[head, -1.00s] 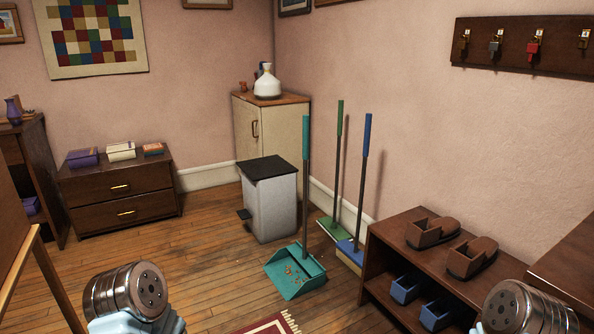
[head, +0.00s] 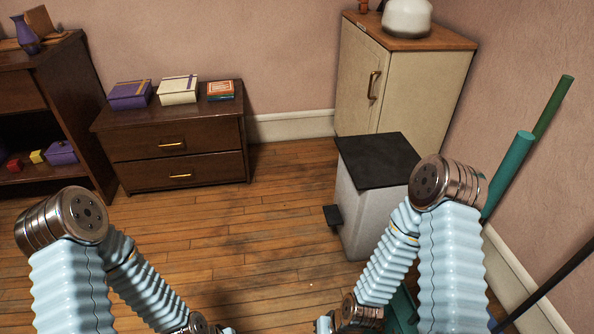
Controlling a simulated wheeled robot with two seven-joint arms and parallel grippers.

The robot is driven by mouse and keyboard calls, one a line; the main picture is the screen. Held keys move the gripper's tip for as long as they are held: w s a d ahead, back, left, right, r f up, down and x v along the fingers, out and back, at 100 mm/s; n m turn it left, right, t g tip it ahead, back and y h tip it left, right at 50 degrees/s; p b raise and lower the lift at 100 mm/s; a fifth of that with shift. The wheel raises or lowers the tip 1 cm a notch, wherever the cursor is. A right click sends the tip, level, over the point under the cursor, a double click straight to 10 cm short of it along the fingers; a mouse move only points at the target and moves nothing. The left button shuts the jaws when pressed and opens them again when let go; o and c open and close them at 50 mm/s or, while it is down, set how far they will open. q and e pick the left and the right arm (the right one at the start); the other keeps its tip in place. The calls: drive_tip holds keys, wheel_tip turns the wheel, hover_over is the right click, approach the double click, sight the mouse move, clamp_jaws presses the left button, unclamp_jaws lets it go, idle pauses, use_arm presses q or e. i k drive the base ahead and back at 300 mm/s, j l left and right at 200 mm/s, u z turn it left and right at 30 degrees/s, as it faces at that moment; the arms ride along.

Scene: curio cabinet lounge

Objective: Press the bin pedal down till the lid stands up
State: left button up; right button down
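The bin has a light grey body (head: 353,210) and a flat black lid (head: 378,160), which lies shut. Its black pedal (head: 333,216) sticks out low on the bin's left side and looks unpressed. My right arm stands in front of the bin's right part and hides some of it. My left arm comes in at the lower left, well left of the bin. Both arms bend down towards the bottom edge, and neither gripper's fingertips can be made out there.
A dark two-drawer chest (head: 175,145) with boxes on top stands behind at the left. A cream cabinet (head: 400,85) stands behind the bin. Teal (head: 510,172) and green handles rise at the right. The wooden floor (head: 250,220) left of the bin is clear.

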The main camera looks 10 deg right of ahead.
sight(333, 217)
drive_tip(key=i+j, duration=0.1)
drive_tip(key=i, duration=0.6)
drive_tip(key=i+j+z, duration=0.1)
drive_tip(key=i, duration=0.55)
